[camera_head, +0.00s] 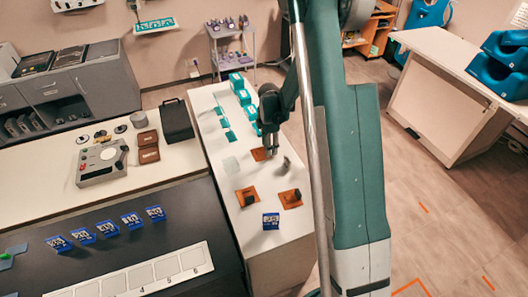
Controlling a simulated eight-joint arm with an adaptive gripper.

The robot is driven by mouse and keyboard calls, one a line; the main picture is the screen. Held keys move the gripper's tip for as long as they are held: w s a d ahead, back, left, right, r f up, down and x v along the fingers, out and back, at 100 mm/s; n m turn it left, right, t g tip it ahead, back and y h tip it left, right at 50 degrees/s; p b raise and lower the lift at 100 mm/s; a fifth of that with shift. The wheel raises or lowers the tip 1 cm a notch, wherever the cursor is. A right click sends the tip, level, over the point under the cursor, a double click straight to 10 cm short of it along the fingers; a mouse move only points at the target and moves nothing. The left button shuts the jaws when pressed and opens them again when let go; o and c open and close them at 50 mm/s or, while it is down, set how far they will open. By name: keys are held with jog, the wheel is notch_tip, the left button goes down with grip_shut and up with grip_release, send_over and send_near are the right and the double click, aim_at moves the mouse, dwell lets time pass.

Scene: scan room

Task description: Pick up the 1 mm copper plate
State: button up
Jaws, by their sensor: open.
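Three copper-coloured plates lie on the narrow white counter (228,168). One plate (259,155) is at the gripper's fingertips, partly hidden by them. A second plate (242,193) with a dark knob or block on it is nearer at the left. A third plate (289,204), also with a dark piece on it, is nearer at the right. I cannot read which one is 1 mm. My gripper (269,148) points down over the first plate, open. Whether it touches that plate cannot be told.
A pale clear plate (231,164) lies left of the gripper. A small grey piece (286,165) stands to its right. A blue labelled block (270,221) sits at the near end. Teal blocks (242,97) line the far end. A dark table with a numbered strip (140,278) is at lower left.

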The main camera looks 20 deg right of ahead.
jog(key=shift+f, duration=0.3)
dwell(0.4)
jog(key=c, duration=1)
jog(key=shift+r, duration=0.2)
jog(key=shift+r+b, duration=0.55)
jog(key=shift+r, duration=4.3)
